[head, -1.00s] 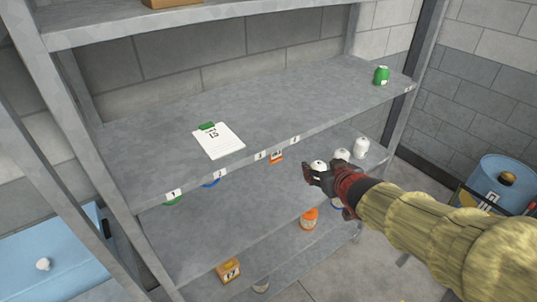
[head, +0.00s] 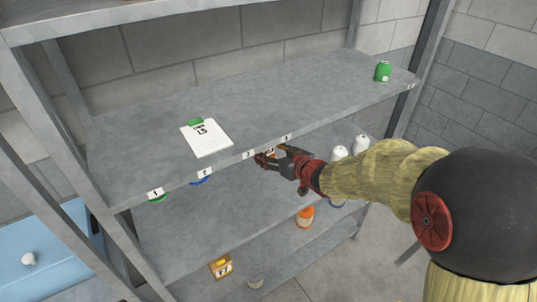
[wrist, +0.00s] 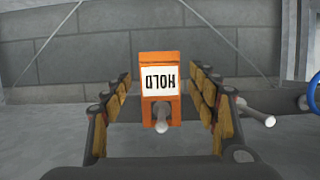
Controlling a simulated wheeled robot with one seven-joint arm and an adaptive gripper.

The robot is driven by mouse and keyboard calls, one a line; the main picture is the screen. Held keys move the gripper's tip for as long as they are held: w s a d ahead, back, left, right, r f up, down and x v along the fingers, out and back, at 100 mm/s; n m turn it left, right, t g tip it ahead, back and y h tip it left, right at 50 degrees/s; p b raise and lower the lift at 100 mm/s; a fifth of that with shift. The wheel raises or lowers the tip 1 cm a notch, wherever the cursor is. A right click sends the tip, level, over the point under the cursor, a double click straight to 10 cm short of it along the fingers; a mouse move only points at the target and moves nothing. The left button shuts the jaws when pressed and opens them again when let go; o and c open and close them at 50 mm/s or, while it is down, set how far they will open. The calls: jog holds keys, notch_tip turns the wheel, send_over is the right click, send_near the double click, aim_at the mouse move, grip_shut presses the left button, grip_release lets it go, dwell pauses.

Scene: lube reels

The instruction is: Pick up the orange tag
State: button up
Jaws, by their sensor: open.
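The orange tag (wrist: 159,112) hangs on a pale peg in the wrist view, with a white label reading HOLD upside down. My gripper (wrist: 160,95) is open, with a padded finger on each side of the tag and a gap to both. In the head view my gripper (head: 268,157) is at the upper shelf's front edge, near the numbered labels. There it covers most of the tag, and only a bit of orange shows.
White bottles (head: 338,153) stand to the right. An orange-capped jar (head: 305,216) and an orange block (head: 221,266) are lower down.

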jog(key=shift+w+a+f, duration=0.2)
jog(key=shift+w+a, duration=0.15)
jog(key=shift+w, duration=0.1)
jog(key=shift+c, duration=0.4)
jog(key=c, duration=0.9)
